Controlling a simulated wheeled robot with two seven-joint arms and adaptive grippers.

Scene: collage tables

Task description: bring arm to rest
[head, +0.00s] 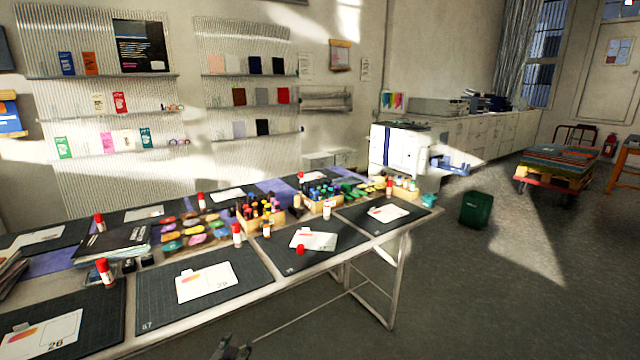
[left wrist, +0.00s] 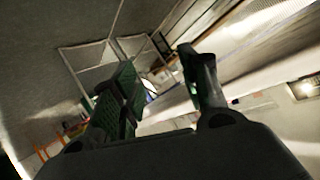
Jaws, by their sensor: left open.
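My left gripper (head: 232,350) shows at the bottom edge of the head view, low in front of the long collage table (head: 392,285). In the left wrist view its two fingers (left wrist: 160,90) stand apart with nothing between them, so it is open and empty. The floor and the tilted room show past the fingers. My right gripper is in neither view.
The table carries dark cutting mats (head: 160,310), white cards (head: 207,281), glue sticks (head: 105,272) and wooden boxes of bottles (head: 262,217). A green bin (head: 475,209) and a pallet cart (head: 556,168) stand on the floor at right.

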